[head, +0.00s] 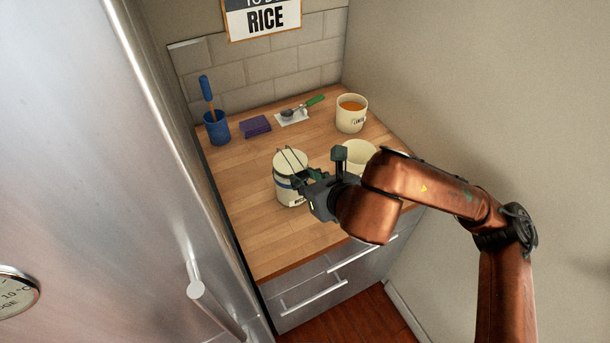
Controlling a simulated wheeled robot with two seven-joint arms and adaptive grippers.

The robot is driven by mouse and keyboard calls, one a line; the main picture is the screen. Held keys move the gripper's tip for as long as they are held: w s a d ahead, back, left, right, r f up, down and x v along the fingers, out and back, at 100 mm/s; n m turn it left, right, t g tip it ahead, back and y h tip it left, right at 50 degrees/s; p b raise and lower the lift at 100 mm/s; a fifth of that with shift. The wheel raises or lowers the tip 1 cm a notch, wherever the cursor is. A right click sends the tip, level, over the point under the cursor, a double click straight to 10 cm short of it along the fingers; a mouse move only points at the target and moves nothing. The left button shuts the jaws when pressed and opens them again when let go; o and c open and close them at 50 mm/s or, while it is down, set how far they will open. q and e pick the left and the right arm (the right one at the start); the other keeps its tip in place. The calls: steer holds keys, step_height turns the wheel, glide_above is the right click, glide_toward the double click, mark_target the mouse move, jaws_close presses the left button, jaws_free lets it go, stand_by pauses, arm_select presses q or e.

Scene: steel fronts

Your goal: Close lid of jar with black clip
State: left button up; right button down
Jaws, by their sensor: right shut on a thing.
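A cream jar (283,189) with a blue band stands upright on the wooden counter. Its pale round top (287,160) faces up, with thin dark wire (292,153), apparently the clip, across it. My right gripper (299,180) reaches in from the right and is shut at the jar's upper right side. Its fingers hide part of the jar there, so I cannot tell whether they hold the lid, the clip or the rim. My left gripper is not in view.
A cream cup (358,152) stands close behind my right wrist. A mug of orange liquid (351,113), a green-handled scoop (314,101), purple cloths (255,127) and a blue pot (216,128) stand further back. A steel fridge (95,180) flanks the left. The counter's front left is clear.

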steer(key=shift+f, duration=0.25)
steer(key=c, duration=1.6)
jaws_free()
steer(key=shift+r, duration=0.15)
steer(key=shift+r, duration=0.1)
steer(key=v, duration=1.2)
